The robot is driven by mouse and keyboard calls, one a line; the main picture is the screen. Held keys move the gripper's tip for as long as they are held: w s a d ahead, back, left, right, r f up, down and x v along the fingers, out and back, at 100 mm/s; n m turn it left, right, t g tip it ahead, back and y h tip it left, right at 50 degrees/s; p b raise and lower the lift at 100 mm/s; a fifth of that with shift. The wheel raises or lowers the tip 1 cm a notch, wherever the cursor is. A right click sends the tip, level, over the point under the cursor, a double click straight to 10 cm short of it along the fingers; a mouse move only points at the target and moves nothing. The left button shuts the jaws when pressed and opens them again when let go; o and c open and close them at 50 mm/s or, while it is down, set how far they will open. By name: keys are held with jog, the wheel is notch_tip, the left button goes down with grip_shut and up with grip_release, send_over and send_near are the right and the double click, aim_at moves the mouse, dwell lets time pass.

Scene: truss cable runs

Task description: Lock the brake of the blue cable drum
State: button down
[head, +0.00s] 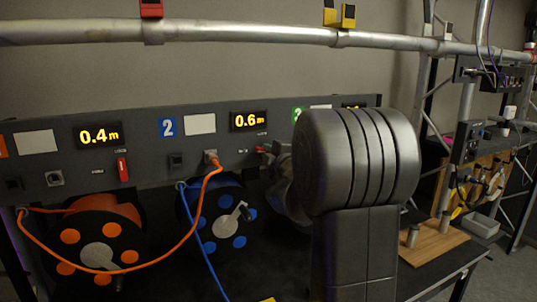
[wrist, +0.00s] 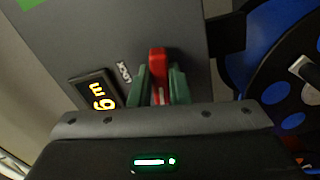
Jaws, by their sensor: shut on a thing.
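The blue cable drum (head: 207,222) sits under panel section 2 in the head view, with a black face and blue spots. It also shows at the right of the wrist view (wrist: 267,50). Its small red brake lever (head: 261,149) is on the panel below the 0.6 m display, beside my arm. In the wrist view the red lever (wrist: 158,56) stands between the green fingers of my gripper (wrist: 159,80), which is shut on it. A LOCK label is printed next to the lever. The lever's base is hidden by my gripper.
The orange drum (head: 100,235) stands left, with its own upright red lever (head: 122,168). An orange cable (head: 175,250) loops across to a plug (head: 212,157) under section 2. A blue cable (head: 205,262) hangs down. A metal pipe (head: 240,33) runs above the panel.

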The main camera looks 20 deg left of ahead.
jog(key=shift+m+p, duration=1.35)
jog(key=shift+m, duration=6.35)
jog(key=c, duration=1.4)
grip_release()
jog(key=shift+o, duration=0.2)
